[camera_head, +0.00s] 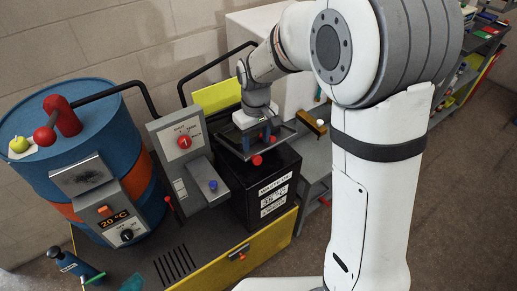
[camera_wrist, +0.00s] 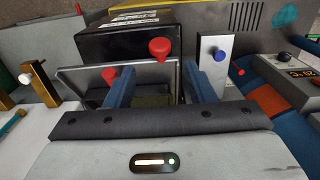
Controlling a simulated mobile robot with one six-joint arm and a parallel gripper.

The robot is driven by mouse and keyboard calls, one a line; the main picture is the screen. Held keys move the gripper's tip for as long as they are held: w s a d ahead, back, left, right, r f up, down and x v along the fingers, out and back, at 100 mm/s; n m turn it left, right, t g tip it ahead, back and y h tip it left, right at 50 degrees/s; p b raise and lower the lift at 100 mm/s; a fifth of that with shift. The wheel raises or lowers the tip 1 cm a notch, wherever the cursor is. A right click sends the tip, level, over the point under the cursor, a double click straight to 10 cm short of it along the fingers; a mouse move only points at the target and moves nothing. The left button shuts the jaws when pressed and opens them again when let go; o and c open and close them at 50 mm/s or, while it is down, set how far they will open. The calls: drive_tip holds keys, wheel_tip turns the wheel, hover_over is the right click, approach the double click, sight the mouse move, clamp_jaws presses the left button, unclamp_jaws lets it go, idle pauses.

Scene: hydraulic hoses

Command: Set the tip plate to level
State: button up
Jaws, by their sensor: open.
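The likely tip plate is a dark, metal-edged plate (camera_head: 284,131) on top of the black labelled box (camera_head: 270,195). In the wrist view its pale metal rim (camera_wrist: 82,70) runs behind my fingers. It looks tilted, but its exact angle is hard to tell. A red knob (camera_head: 257,160) shows at its near side; a red knob on a stem (camera_wrist: 159,47) stands in the wrist view beyond the gap between my fingers. My gripper (camera_head: 264,137) is open over the plate, with blue fingers (camera_wrist: 166,88) apart and nothing clearly held. The gripper hides part of the plate.
A yellow panel (camera_head: 217,96) is behind. Shelves (camera_head: 462,80) line the right.

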sight(256, 156)
wheel_tip(256, 156, down, 6)
drive_tip(key=shift+r, duration=0.1)
drive_tip(key=shift+c, duration=0.3)
clamp_jaws()
idle(0.4)
